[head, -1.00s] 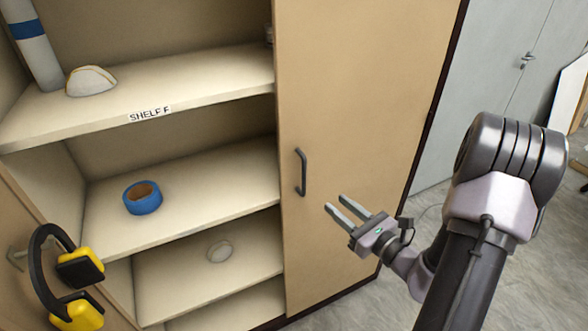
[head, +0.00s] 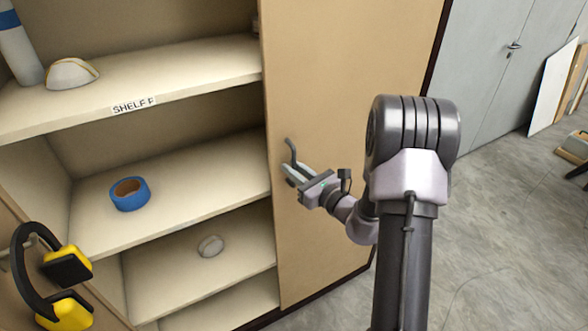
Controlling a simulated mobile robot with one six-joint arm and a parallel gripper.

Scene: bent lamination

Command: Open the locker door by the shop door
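The tan locker door (head: 345,90) on the right side of the locker is shut and stands nearest the grey shop door (head: 490,70). Its dark bar handle (head: 291,149) sits near the door's left edge; only the upper part shows. My gripper (head: 286,173) is at the handle, with its fingertips overlapping the lower part. The fingers hide where the handle passes, so I cannot tell whether they are closed on it.
The locker's left side is open, with a blue tape roll (head: 130,194), a white dust mask (head: 72,73) and a pale round object (head: 210,246) on shelves. Yellow and black ear defenders (head: 62,275) hang at left.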

